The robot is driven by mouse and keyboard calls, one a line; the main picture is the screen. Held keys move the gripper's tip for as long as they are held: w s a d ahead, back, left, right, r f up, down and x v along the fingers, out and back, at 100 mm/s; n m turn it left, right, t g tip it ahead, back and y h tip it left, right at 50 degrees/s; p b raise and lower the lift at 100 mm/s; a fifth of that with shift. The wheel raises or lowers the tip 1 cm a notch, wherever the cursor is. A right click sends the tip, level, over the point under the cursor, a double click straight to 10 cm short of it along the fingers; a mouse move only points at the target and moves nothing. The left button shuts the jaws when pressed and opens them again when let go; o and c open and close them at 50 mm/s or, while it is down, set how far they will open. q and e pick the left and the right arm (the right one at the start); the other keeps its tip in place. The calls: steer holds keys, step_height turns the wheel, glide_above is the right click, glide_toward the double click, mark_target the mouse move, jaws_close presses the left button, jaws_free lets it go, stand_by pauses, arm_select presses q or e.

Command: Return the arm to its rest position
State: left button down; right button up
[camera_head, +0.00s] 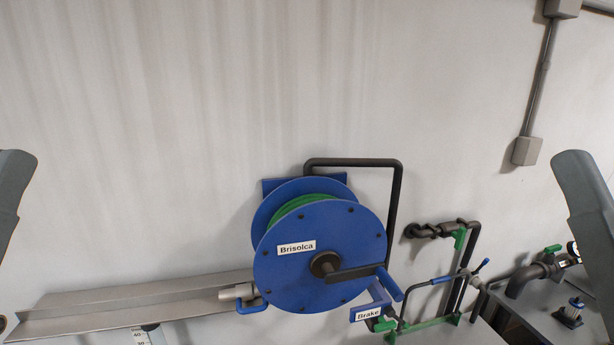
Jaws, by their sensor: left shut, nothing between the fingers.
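Two grey rounded links of my arms show, one at the left edge and one at the right edge of the head view. Neither gripper's fingers can be seen. Both links are well apart from the blue hose reel (335,248), which is mounted on the wall in the middle. The reel is labelled "Brisolca" and holds green hose (293,203). Its crank has a blue handle (390,284) at the lower right. A blue plate labelled "Brake" (367,314) sits below the crank.
A metal trough (130,305) runs along the wall at lower left, with a blue-handled nozzle (245,298) at its right end. Dark pipes with green fittings (460,238) stand right of the reel. A grey conduit box (527,151) is at upper right.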

arm_select(q)
step_height(320, 180, up, 18)
steer(key=p, duration=1.5)
arm_select(e)
step_height(320, 180, up, 18)
arm_select(q)
step_height(320, 180, down, 45)
steer(key=b, duration=4.5)
steer(key=shift+b, duration=0.4)
arm_select(e)
step_height(320, 180, down, 45)
